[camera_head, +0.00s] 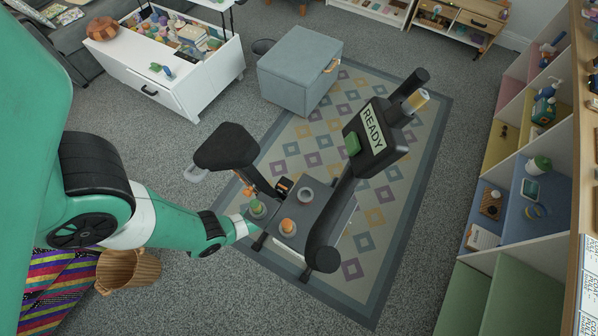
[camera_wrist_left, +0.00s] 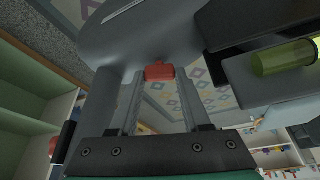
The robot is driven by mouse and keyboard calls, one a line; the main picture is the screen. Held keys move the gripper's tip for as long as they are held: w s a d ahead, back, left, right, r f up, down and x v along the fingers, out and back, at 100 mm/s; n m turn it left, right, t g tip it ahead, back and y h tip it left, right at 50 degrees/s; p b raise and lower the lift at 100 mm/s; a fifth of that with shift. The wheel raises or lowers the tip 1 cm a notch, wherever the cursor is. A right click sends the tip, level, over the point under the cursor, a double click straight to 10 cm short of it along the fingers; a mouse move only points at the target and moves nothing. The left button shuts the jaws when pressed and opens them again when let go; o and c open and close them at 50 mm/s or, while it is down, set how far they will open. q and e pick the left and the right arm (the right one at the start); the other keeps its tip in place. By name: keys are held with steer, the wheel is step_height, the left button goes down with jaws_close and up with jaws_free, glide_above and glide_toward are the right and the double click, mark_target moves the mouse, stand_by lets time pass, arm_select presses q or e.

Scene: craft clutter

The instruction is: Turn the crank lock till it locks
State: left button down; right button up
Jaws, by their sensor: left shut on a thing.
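A grey and black machine like an exercise bike (camera_head: 322,215) stands on the patterned rug, with a black head that reads "READY" (camera_head: 372,125). My left gripper (camera_head: 254,227) reaches the deck's left side, below the green-topped knob. In the left wrist view, my left gripper (camera_wrist_left: 160,78) is shut on a small red piece (camera_wrist_left: 160,71) against a grey body. I cannot tell for sure whether this is the crank lock's handle. My right gripper is out of view.
A grey storage cube (camera_head: 300,70) stands behind the machine, with a white toy chest (camera_head: 180,80) at back left. A wicker basket (camera_head: 128,269) sits below my left arm. Shelves (camera_head: 520,190) line the right side. The rug right of the machine is clear.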

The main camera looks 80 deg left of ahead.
arm_select(q)
steer(key=m+h, duration=0.1)
steer(key=m, duration=0.1)
steer(key=shift+a+m, duration=0.15)
steer(key=shift+m, duration=0.25)
steer(key=m+h+b, duration=0.1)
steer(key=m+b, duration=0.1)
steer(key=m, duration=0.1)
steer(key=shift+a+f+m+t, duration=0.1)
steer(key=shift+m+t, duration=0.2)
steer(key=shift+m+h, duration=0.6)
steer(key=shift+m, duration=0.3)
steer(key=m+h, duration=0.1)
steer(key=m, duration=0.1)
steer(key=shift+a+m+g, duration=0.1)
steer(key=shift+m+g, duration=0.2)
steer(key=shift+g, duration=0.1)
steer(key=shift+m+g+h+p, duration=0.3)
steer(key=shift+m+h+p, duration=0.1)
steer(key=shift+m, duration=1.2)
steer(key=shift+w, duration=0.1)
steer(key=shift+c, duration=1.8)
jaws_free()
